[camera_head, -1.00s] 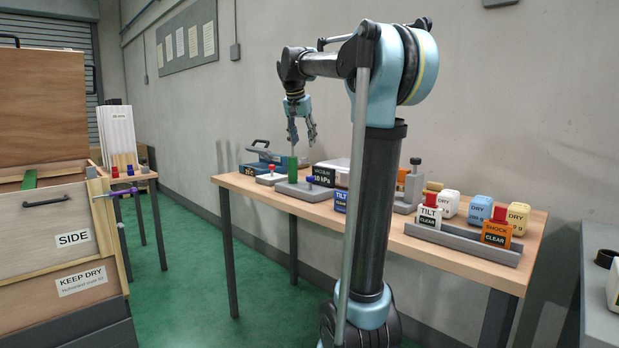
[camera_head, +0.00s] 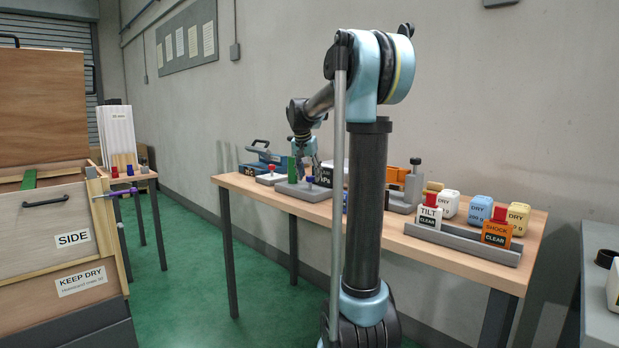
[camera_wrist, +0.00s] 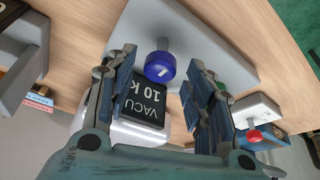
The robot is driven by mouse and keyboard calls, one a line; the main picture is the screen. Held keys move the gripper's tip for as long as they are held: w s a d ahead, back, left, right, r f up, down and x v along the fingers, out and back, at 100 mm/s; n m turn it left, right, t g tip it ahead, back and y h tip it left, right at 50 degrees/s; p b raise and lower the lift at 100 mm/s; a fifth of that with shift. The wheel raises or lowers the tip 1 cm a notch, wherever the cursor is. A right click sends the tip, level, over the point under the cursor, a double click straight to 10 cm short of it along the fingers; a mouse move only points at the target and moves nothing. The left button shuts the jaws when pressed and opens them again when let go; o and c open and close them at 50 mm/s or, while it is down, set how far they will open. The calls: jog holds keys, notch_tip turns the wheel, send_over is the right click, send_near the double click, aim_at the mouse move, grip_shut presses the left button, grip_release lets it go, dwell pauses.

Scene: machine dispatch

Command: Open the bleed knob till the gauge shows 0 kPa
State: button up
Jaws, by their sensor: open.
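The blue bleed knob (camera_wrist: 160,66) stands on a grey base plate (camera_wrist: 150,22); in the head view the knob (camera_head: 309,180) is small near the table's left end. My gripper (camera_head: 305,170) is open above it. In the wrist view my gripper (camera_wrist: 158,72) has its two fingers on either side of the knob, with visible gaps; I cannot tell their height against it. The black gauge (camera_wrist: 142,103) shows "VACU" and "10 k" in the wrist view, the rest cut off. In the head view the gauge (camera_head: 326,178) is partly covered.
A small white block with a red knob (camera_head: 271,168) sits left of the base plate. A green post (camera_head: 292,169) stands behind my gripper. A grey fixture (camera_head: 414,185) stands to the right. A grey rack (camera_head: 462,240) holds TILT and SHOCK tags at the table's right.

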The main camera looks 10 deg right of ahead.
jog(key=shift+w+f, duration=0.1)
jog(key=shift+f, duration=0.2)
jog(key=c, duration=1)
